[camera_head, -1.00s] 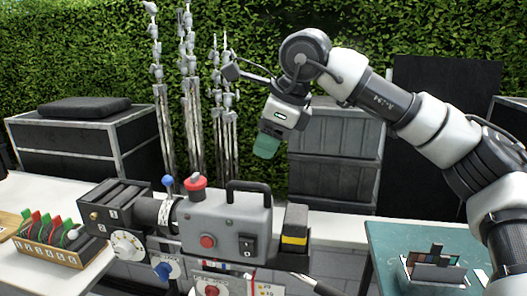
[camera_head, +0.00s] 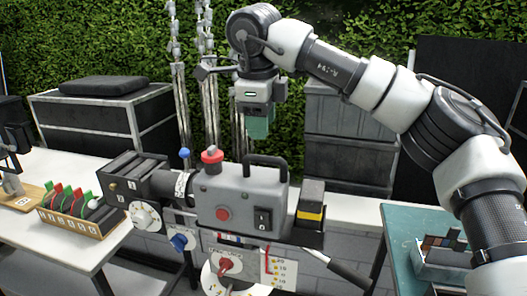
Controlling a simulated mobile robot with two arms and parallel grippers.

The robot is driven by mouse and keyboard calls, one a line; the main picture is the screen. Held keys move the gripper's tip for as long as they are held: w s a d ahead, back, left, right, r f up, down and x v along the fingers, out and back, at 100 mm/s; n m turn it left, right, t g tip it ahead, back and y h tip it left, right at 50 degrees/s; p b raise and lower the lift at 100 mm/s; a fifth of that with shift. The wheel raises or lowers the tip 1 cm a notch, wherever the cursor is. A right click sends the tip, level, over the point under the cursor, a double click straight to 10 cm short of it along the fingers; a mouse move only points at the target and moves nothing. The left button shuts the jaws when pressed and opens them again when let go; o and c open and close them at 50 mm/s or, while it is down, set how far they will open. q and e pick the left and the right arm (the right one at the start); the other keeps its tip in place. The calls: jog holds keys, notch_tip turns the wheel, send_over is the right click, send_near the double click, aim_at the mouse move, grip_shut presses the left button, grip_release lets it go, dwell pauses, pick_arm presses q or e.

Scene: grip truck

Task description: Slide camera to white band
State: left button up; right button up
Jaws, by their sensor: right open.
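The grey film camera (camera_head: 238,203) has a black top handle (camera_head: 266,160), a red knob on top and a black lens to the left. It sits on a rig above the floor between two tables. My right gripper (camera_head: 258,128) has green fingertips pointing down. It is open and empty, above and behind the handle in the picture, apart from the camera. My left gripper is not in view.
A wooden tray of red and green clips (camera_head: 80,222) stands on the white left table. A teal table (camera_head: 400,225) with a colour-chip holder (camera_head: 440,250) is at right. A grey lever (camera_head: 335,263) sticks out below the camera. Tall metal stands and dark cases are behind.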

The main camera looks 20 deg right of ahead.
aim_at(262, 157)
jog(key=f, duration=0.2)
jog(key=w+f, duration=0.1)
jog(key=f, duration=0.1)
jog(key=f+p, duration=0.1)
jog(key=f, duration=0.1)
jog(key=shift+w+d, duration=0.15)
jog(key=shift+d, duration=0.1)
jog(key=shift+d+f, duration=0.15)
jog(key=shift+f, duration=0.6)
jog(key=shift+w, duration=0.1)
jog(key=shift+c, duration=0.3)
grip_shut()
